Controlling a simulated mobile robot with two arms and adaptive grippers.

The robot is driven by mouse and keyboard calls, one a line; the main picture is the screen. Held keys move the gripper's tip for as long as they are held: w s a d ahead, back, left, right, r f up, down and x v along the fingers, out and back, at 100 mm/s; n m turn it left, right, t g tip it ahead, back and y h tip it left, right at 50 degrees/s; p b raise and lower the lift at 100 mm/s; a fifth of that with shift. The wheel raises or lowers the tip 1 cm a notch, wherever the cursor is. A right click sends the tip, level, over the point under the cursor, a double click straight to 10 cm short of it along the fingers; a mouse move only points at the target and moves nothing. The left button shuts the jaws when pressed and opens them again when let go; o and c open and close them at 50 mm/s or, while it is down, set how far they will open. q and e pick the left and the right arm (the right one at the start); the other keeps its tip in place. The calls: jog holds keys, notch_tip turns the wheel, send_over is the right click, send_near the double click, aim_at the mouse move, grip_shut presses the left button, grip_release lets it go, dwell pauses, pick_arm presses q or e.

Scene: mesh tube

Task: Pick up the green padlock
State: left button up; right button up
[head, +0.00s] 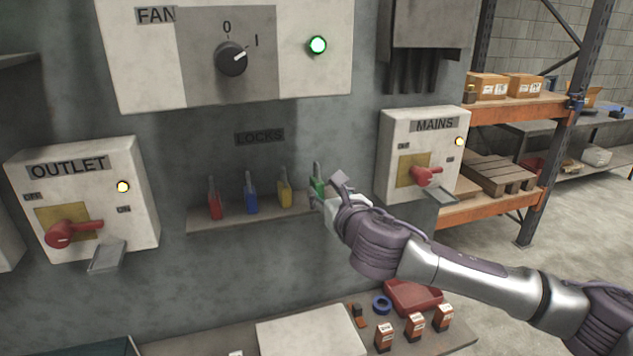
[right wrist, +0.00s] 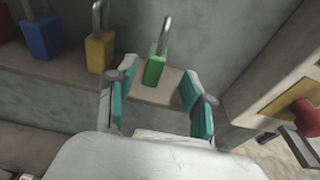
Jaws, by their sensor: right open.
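The green padlock (head: 318,188) stands upright with its shackle up at the right end of the small wall shelf (head: 240,219) under the LOCKS label. In the right wrist view the green padlock (right wrist: 155,70) is between and just beyond the two teal-padded fingers. My right gripper (right wrist: 158,98) is open and empty, with a gap between each finger and the padlock. In the head view my right gripper (head: 328,194) covers part of the padlock. My left gripper is not in view.
Red (head: 214,206), blue (head: 251,198) and yellow (head: 285,192) padlocks stand in a row left of the green one; the yellow (right wrist: 100,52) is close to my left-side finger. The MAINS box (head: 425,150) with its red handle is to the right. A cluttered bench (head: 200,345) lies below.

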aim_at(320, 188)
jog(key=shift+w+a+p, duration=0.2)
jog(key=shift+w+p, duration=0.1)
jog(key=shift+w, duration=0.15)
jog(key=p+x, duration=0.1)
jog(key=x, duration=0.3)
jog(key=shift+w+a+p, duration=0.25)
jog(key=shift+a+p, duration=0.1)
jog(key=shift+s+d, duration=0.1)
jog(key=shift+c, duration=1)
grip_shut()
